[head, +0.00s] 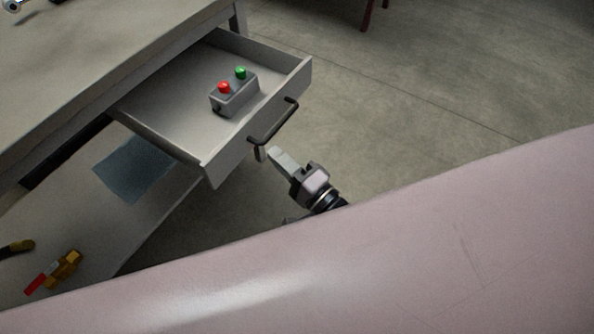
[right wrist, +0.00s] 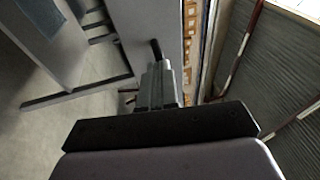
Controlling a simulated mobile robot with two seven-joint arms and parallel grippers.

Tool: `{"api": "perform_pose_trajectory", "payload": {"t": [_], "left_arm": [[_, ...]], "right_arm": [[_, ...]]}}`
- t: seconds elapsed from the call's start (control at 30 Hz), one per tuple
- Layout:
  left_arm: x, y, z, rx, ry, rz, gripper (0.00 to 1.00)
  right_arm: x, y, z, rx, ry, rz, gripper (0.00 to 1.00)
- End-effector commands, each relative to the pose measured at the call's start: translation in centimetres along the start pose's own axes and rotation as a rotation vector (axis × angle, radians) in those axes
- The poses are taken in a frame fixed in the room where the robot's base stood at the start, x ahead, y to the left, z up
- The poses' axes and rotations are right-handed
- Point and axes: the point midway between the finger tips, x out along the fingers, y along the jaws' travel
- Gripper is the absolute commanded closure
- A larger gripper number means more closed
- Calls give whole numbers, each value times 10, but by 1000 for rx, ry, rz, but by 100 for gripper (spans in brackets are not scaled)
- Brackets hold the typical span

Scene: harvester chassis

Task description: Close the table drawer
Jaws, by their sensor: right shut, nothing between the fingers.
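The table drawer (head: 222,163) stands pulled out from the grey table (head: 100,60) in the head view. Its dark bar handle (head: 274,124) is on the front panel. Inside lies a grey control box (head: 236,95) with a red and a green button. My right gripper (head: 268,155) is shut and empty, its fingertips close to the front panel just below the handle. I cannot tell whether they touch it. In the right wrist view the gripper (right wrist: 157,85) points at a grey panel, with a short dark bar by the fingertips. My left gripper is not in view.
A lower shelf holds a bluish sheet (head: 133,168) and a brass valve with a red handle (head: 56,272). Concrete floor (head: 400,120) to the right of the drawer is clear. A dark red leg (head: 369,14) stands at the top. My pale arm covers the lower part.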

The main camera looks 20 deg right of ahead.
Motion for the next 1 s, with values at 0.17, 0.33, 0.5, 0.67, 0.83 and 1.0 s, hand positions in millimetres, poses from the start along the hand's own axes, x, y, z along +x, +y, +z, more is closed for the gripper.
{"api": "perform_pose_trajectory", "payload": {"t": [0.17, 0.33, 0.5, 0.67, 0.83, 1.0], "left_arm": [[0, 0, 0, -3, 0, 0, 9], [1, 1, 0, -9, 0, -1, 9], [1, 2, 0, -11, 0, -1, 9], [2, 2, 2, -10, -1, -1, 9], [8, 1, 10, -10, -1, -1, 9], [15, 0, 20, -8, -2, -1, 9]], "right_arm": [[12, 0, 0, 0, 0, -1, 100], [13, 0, 0, 0, 0, 1, 100], [13, 0, 0, -1, 0, 1, 100], [16, 2, 1, 0, 0, 0, 100], [31, 5, 4, 1, 1, -4, 100], [55, 10, 8, -1, 1, -4, 100]]}}
